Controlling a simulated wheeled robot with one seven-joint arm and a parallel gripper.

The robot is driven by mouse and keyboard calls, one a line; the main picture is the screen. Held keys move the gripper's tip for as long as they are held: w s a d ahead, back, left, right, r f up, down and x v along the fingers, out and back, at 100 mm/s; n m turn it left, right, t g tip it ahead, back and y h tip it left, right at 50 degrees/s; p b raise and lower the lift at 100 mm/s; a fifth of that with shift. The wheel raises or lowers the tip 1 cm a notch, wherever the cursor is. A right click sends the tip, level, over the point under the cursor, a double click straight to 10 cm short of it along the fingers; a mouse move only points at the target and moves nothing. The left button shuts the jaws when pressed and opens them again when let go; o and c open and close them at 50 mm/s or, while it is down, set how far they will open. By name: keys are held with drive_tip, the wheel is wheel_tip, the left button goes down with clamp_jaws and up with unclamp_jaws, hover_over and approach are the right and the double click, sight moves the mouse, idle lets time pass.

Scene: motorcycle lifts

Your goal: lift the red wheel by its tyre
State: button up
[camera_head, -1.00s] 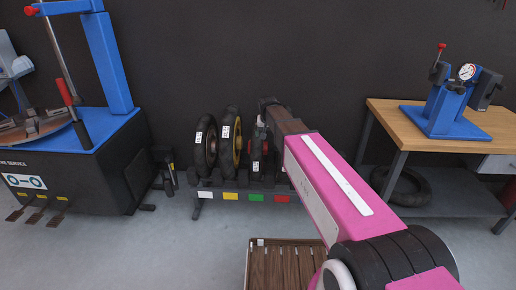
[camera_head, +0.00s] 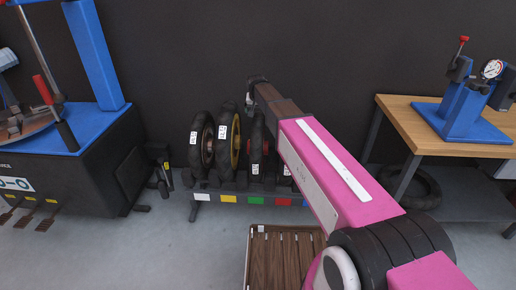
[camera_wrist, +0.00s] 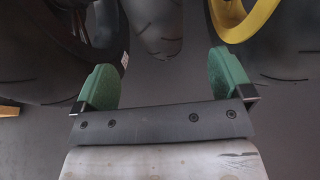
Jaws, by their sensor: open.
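Several upright wheels stand side by side on a low rack. The third from the left (camera_head: 257,140) has a black tyre, a white label and a bit of red at its rim or hub, so it seems to be the red wheel; my arm partly hides that area. My gripper (camera_head: 250,110) is above and close to the tops of the middle wheels. In the wrist view my gripper (camera_wrist: 163,80) is open, with green fingertips spread apart. A black tyre (camera_wrist: 155,25) shows beyond and between them. I cannot tell which wheel it belongs to, and no contact is visible.
The yellow-rimmed wheel (camera_head: 229,140) stands close beside it, with another wheel (camera_head: 201,145) further left. The rack's front bar (camera_head: 228,198) carries colour patches. A slatted wooden crate (camera_head: 280,232) is in front. A blue tyre machine (camera_head: 90,60) is left, a workbench (camera_head: 440,130) right.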

sight(258, 118)
drive_tip(key=x, duration=0.2)
drive_tip(key=shift+w+f, duration=0.15)
drive_tip(key=shift+f, duration=0.2)
drive_tip(key=shift+s+x, duration=0.2)
drive_tip(key=shift+x, duration=1.25)
drive_tip(key=shift+s+x, duration=0.15)
drive_tip(key=shift+x, duration=1.3)
drive_tip(key=c, duration=1.8)
drive_tip(key=shift+r, duration=0.1)
drive_tip(key=shift+r, duration=4.9)
wheel_tip(258, 118, up, 13)
